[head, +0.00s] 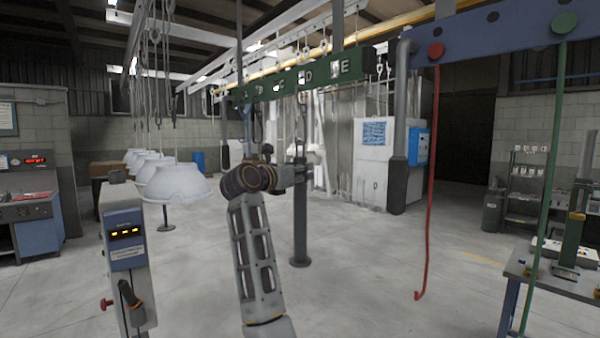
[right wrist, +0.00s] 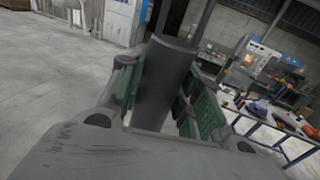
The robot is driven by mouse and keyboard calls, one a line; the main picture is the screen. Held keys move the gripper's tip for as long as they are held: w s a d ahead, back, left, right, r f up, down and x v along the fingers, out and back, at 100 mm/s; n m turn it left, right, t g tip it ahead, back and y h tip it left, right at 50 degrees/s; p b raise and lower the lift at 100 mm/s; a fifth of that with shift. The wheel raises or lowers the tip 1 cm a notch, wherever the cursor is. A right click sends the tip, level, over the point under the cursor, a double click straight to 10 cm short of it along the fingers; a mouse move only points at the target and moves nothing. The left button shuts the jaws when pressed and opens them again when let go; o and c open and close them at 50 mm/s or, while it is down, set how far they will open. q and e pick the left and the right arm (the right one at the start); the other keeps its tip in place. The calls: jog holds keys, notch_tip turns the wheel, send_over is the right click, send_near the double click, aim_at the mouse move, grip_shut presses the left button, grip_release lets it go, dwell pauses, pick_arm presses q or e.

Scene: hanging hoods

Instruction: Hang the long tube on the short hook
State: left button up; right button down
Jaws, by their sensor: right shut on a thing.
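My right gripper (head: 299,172) is shut on a dark grey tube (head: 300,215), which hangs upright below the fingers and widens at its lower end. In the right wrist view the dark grey tube (right wrist: 162,88) stands between the green-padded fingers. A thin red rod (head: 431,180) hangs from a red knob on the blue beam and ends in a small hook. A longer green rod (head: 548,170) hangs from a green knob to its right; its lower end is hard to see. My left gripper is not in view.
A green lettered beam (head: 305,77) is farther back. White hoods (head: 175,182) hang at left. A table (head: 553,283) stands at right. Floor around the red rod is clear.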

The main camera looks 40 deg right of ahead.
dwell(0.4)
jog(key=c, duration=0.9)
grip_release()
jog(key=shift+c, duration=0.2)
jog(key=shift+f, duration=0.15)
jog(key=shift+a, duration=0.15)
jog(key=v, duration=1.1)
jog(key=shift+s+a, duration=0.25)
jog(key=shift+a, duration=0.1)
